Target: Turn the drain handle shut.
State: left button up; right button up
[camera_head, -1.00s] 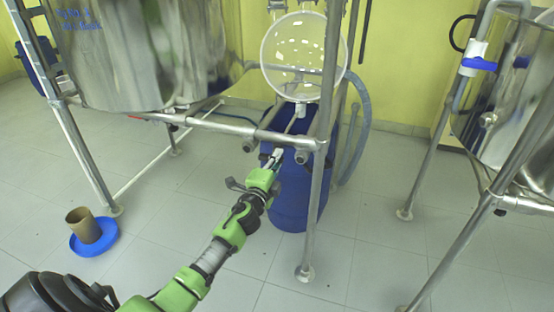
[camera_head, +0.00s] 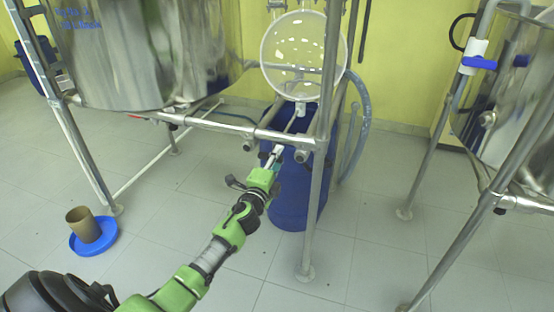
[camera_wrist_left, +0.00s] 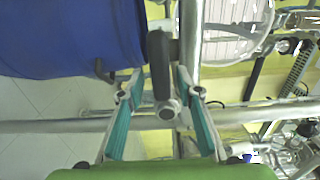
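In the left wrist view a dark grey lever (camera_wrist_left: 159,64), which looks like the drain handle, lies lengthwise between the fingers of my left gripper (camera_wrist_left: 157,84). The two teal-padded fingers stand apart on either side of it, with gaps visible, so the gripper is open. A round dark end piece shows at the lever's near end. In the head view my left gripper (camera_head: 274,156) reaches in under the metal frame, in front of the blue drum; the handle is too small or hidden to make out there. My right gripper is not in view.
A blue drum (camera_head: 290,200) stands behind the gripper, below a round glass vessel (camera_head: 300,50). Frame rails (camera_head: 215,125) and an upright leg (camera_head: 314,210) are close to the arm. A brown cup (camera_head: 83,224) stands on a blue dish (camera_head: 104,240) on the floor at left.

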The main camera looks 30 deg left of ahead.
pick_arm(q)
jog(key=v, duration=1.2)
dwell(0.3)
